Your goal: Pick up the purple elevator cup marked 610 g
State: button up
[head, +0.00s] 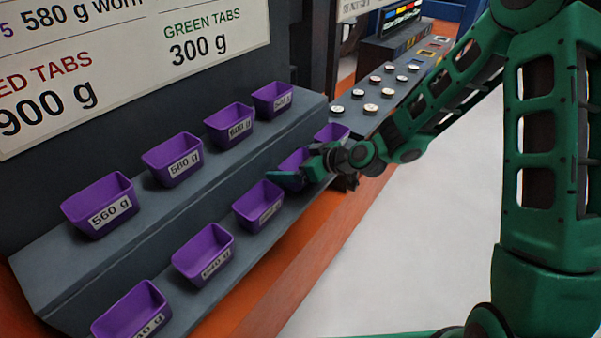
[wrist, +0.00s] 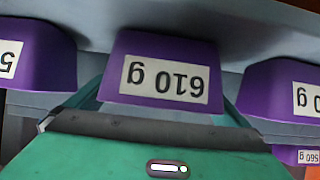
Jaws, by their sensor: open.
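The purple cup marked 610 g (wrist: 165,45) is in the middle of the wrist view, its label upside down there. In the head view the purple cup at my gripper (head: 292,161) stands on the lower step, its label hidden by my gripper. My gripper (head: 297,176) is open at this cup's front. In the wrist view its two teal fingers show at the left and right of the cup's lower part. I cannot tell whether they touch it.
Neighbouring purple cups stand close on both sides in the wrist view, one at left (wrist: 35,55) and one at right (wrist: 280,85). The upper step (head: 150,225) holds more cups, including 560 g (head: 98,200) and 580 g (head: 172,158). Round pieces (head: 371,107) lie beyond. The floor (head: 430,230) at right is clear.

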jog(key=shift+c, duration=0.6)
jog(key=c, duration=1)
jog(key=shift+c, duration=0.7)
jog(key=shift+r, duration=0.2)
